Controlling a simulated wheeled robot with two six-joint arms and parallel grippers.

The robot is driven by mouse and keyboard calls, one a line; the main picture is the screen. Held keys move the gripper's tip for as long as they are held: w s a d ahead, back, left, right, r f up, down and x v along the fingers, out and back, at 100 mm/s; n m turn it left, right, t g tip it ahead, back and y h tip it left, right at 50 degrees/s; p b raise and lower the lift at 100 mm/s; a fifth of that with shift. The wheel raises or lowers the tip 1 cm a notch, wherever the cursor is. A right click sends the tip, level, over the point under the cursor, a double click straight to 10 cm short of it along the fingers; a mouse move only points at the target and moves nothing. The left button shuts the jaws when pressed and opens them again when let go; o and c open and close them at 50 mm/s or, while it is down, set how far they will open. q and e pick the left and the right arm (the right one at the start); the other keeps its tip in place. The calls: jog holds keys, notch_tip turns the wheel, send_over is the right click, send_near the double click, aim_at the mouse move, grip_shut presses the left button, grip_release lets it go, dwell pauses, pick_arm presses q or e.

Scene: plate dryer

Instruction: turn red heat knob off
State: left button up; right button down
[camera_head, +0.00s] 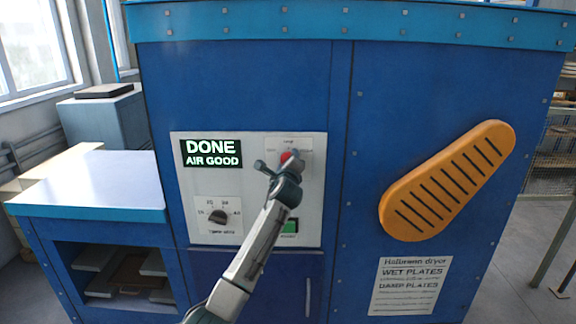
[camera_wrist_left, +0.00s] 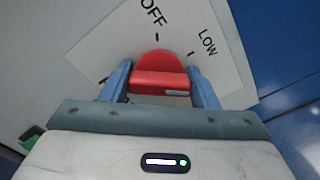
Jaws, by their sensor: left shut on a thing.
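The red heat knob (camera_head: 286,156) is at the upper right of the dryer's white control panel, partly hidden behind my left gripper (camera_head: 279,168). In the left wrist view the red knob (camera_wrist_left: 158,65) sits between the blue fingers of my left gripper (camera_wrist_left: 160,85), which is shut on it. The printed words OFF (camera_wrist_left: 153,12) and LOW (camera_wrist_left: 207,42) show on the plate beyond the knob, with short tick marks near it. I cannot tell which mark the knob points to. My right gripper is not in view.
The panel also has a screen (camera_head: 212,153) reading DONE AIR GOOD, a black dial (camera_head: 218,216) and a green button (camera_head: 290,226) partly behind my arm. A large orange slotted handle (camera_head: 447,181) juts out on the right. A white-topped bench (camera_head: 90,182) stands at left.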

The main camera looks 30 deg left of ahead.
pick_arm(q)
jog(key=n+b, duration=0.2)
jog(key=n, duration=0.2)
jog(key=shift+f+n, duration=0.15)
jog(key=shift+n, duration=0.15)
jog(key=n+b, duration=0.3)
jog(key=n, duration=0.1)
jog(key=shift+f+n, duration=0.1)
jog(key=shift+n, duration=0.2)
jog(key=n+b, duration=0.2)
jog(key=n, duration=0.1)
jog(key=shift+f+n+b, duration=0.1)
jog(key=shift+n+b, duration=0.2)
jog(key=n+b, duration=0.3)
jog(key=n, duration=0.1)
jog(key=shift+n+b, duration=0.95)
jog(key=shift+n, duration=0.35)
jog(key=o, duration=1)
jog(key=shift+n, duration=0.3)
